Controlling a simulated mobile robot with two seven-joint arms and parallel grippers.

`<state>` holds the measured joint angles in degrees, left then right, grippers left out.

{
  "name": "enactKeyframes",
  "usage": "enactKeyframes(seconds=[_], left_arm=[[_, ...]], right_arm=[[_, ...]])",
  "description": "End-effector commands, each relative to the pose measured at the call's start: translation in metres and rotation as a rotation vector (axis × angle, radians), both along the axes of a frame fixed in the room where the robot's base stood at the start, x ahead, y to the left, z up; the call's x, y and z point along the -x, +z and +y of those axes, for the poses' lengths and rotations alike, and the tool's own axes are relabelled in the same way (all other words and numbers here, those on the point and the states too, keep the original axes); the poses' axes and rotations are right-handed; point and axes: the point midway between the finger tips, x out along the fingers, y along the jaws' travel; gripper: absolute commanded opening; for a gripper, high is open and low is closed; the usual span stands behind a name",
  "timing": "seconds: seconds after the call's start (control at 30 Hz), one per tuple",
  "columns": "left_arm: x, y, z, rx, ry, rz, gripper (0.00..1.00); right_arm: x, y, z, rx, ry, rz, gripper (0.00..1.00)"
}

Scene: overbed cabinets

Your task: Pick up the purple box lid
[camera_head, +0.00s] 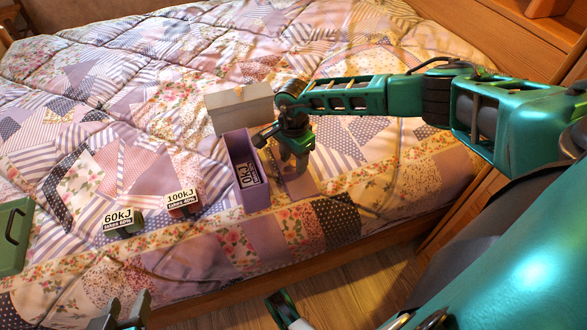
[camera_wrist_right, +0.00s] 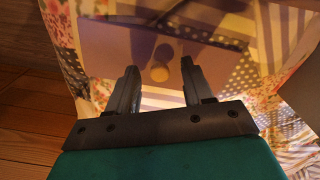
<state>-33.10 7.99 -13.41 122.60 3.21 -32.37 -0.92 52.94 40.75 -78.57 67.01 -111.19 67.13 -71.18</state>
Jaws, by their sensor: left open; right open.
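The purple box lid (camera_wrist_right: 110,45) lies flat on the bed quilt, with a round knob (camera_wrist_right: 160,73) in its middle. In the head view the lid (camera_head: 300,187) is partly hidden under my right gripper. My right gripper (camera_head: 294,165) points down over the lid, open. In the right wrist view its fingers (camera_wrist_right: 159,66) are apart, with the knob appearing between them; whether they touch it I cannot tell. The open purple box (camera_head: 260,200) stands just left of the lid, with a labelled item inside. My left gripper (camera_head: 120,312) is open and empty at the bottom left edge.
A whitish box (camera_head: 240,110) stands behind the purple box. Two labelled blocks, 100kJ (camera_head: 183,200) and 60kJ (camera_head: 122,222), lie to the left. A green case (camera_head: 14,235) is at the far left. The bed's wooden edge (camera_head: 240,297) runs along the front.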

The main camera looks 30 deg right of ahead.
Motion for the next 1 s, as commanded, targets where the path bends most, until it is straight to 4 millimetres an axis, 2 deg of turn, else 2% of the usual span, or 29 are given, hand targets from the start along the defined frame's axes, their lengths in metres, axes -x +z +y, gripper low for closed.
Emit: enactKeyframes(seconds=[0.07, 0.6, 1.0], left_arm=[[-0.0001, 0.0002, 0.0, 0.0, 0.0, 0.0, 0.47], [-0.0012, -0.001, 0.003, -0.005, 0.005, -0.004, 0.47], [-0.0013, 0.0007, 0.0035, -0.005, 0.006, -0.003, 0.47]], right_arm=[[0.0, 0.0004, 0.0001, 0.0, 0.0, 0.0, 0.5], [0.0, 0.0007, 0.0, -0.001, -0.001, 0.0, 0.0], [-0.0003, 0.0056, -0.0001, -0.001, 0.0, -0.001, 0.0]])
